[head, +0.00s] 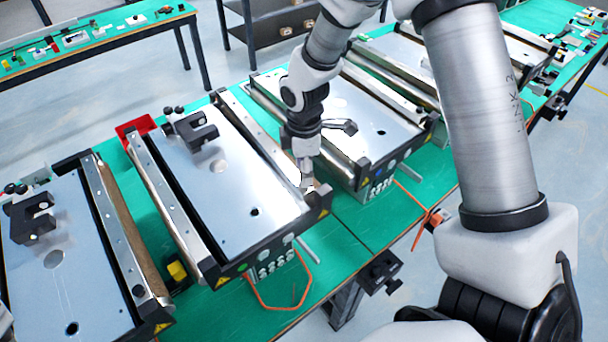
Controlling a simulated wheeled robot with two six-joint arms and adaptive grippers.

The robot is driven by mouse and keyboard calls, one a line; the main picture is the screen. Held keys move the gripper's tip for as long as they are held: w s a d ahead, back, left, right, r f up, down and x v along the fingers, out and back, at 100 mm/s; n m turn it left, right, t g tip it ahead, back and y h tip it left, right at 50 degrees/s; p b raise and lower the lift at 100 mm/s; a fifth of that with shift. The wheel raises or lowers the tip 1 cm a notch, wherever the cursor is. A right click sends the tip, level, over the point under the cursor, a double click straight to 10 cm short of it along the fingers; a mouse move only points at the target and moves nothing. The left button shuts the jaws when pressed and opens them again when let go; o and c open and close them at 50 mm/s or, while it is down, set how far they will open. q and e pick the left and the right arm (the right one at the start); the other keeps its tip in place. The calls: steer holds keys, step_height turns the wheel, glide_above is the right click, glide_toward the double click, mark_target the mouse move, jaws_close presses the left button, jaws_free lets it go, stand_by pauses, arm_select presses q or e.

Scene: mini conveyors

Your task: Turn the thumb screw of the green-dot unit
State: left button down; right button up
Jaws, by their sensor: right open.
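The green-dot unit is the mini conveyor (225,180) in the middle left, with a pale, shiny bed between metal side rails. A small green dot (243,267) shows on its front panel, beside white buttons. My right gripper (307,184) points down at the front end of this unit's right rail, close to the black corner block. Its jaws are open. I cannot make out the thumb screw; the gripper covers that part of the rail. Whether the fingers touch anything is unclear. My left gripper is not in view.
Another conveyor (345,112) with a blue dot stands close to the right, and one (65,255) stands at the left. A red bin (136,129) is behind.

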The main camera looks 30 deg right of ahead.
step_height(320, 180, up, 9)
steer(key=shift+r, duration=0.1)
stand_by(0.5)
